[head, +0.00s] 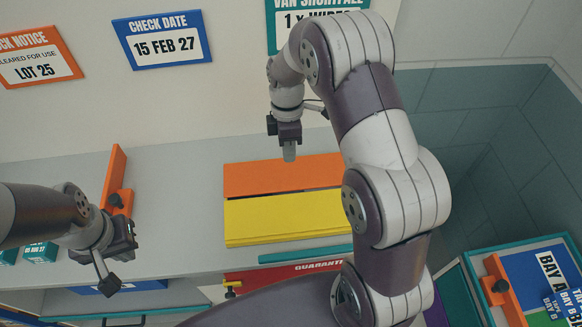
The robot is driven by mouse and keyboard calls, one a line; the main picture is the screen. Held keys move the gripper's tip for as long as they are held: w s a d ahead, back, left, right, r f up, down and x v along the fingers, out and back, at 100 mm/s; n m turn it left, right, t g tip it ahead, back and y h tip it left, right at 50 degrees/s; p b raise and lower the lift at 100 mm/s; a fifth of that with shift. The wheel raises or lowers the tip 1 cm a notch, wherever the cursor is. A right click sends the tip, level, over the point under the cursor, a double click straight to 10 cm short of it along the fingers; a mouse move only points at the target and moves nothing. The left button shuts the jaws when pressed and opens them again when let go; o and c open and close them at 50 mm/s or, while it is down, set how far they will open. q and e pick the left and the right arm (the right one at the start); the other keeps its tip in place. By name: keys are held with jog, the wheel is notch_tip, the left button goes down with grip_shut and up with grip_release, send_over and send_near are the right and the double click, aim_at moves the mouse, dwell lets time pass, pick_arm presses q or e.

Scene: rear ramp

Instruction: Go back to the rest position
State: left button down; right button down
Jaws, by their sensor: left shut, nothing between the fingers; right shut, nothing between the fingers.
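My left gripper (126,242) is at the left, over the front part of the grey shelf (180,175). It is shut with nothing seen in it, and its fingertips are hard to make out. My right gripper (289,152) hangs pointing down near the wall, just above the back edge of an orange panel (280,174). It is shut and empty. My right arm arches up from the bottom and hides part of the shelf's right side.
A yellow panel (285,218) lies in front of the orange one. An orange bracket (115,180) stands beside my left gripper. A red quarantine container (262,284) is below the shelf front. A teal-edged bin (459,290) with a blue bay card (540,280) is at right.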

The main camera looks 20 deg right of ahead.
jog(key=s+a+r+m+t+b, duration=0.1)
jog(key=s+m+t+b, duration=0.2)
jog(key=s+m, duration=1)
jog(key=shift+s+a+r+m+t+h+b, duration=0.2)
jog(key=shift+m+t+h+b, duration=0.15)
jog(key=shift+m, duration=0.55)
